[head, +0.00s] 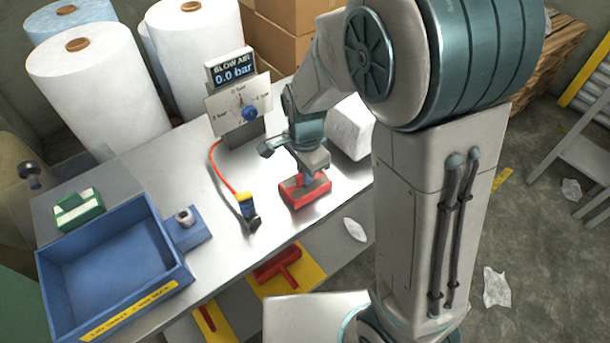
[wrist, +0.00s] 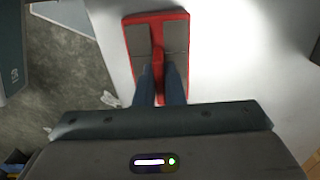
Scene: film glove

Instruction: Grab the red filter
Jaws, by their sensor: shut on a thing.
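The red filter (head: 299,197) is a red rectangular block with grey panels on top, on the metal table at the centre of the head view. In the wrist view the red filter (wrist: 144,50) shows a red rim, two grey panels and a red rib between them. My gripper (head: 306,178) is above it, pointing down. In the wrist view my gripper's fingers (wrist: 164,82) are shut on the red rib. The near end of the filter is partly hidden by the fingers. I cannot tell whether it is clear of the table.
A blue bin (head: 115,268) and a green block (head: 78,211) are at the left. A blow-air gauge (head: 238,100) stands behind, with an orange hose to a yellow-and-blue nozzle (head: 247,208). A white block (head: 350,128) is close behind my gripper.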

